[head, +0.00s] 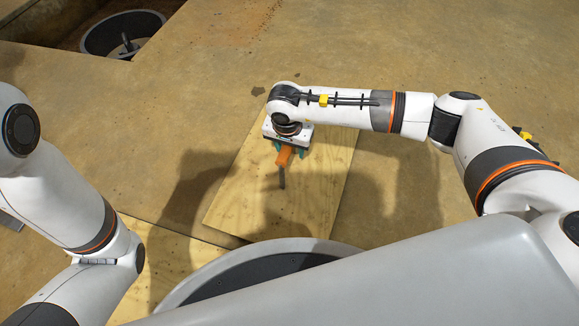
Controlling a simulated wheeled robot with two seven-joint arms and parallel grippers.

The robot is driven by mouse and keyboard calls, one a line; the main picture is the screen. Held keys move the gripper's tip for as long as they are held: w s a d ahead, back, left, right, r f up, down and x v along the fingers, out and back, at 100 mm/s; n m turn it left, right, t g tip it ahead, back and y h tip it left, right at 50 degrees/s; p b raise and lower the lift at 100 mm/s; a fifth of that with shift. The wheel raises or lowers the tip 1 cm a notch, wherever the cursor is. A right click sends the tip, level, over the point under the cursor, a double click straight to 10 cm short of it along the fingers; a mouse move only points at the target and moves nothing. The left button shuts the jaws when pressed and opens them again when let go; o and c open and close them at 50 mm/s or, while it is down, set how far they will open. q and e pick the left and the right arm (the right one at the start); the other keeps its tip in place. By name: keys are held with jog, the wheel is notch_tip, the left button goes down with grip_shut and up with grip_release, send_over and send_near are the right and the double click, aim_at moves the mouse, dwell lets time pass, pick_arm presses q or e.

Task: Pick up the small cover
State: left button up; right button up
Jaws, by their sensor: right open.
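A square plywood board (310,207) lies on the floor in the middle of the head view; it may be the small cover, but I cannot tell for sure. My right gripper (291,150) points down over the board's upper part. Its teal fingers are apart, on either side of an orange piece (285,157) with a short dark rod (282,179) below it. I cannot tell whether the fingers touch the orange piece, or whether the rod rests on the board. My left gripper is out of view; only my left arm shows.
A second plywood sheet (180,262) lies at the lower left, partly hidden by my left arm and base. A dark pit with a round grey drum (122,33) is at the top left. The brown floor (400,190) right of the board is clear.

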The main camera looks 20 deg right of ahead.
jog(key=shift+f, duration=0.25)
dwell(0.3)
grip_shut()
jog(key=shift+r, duration=0.1)
dwell(1.2)
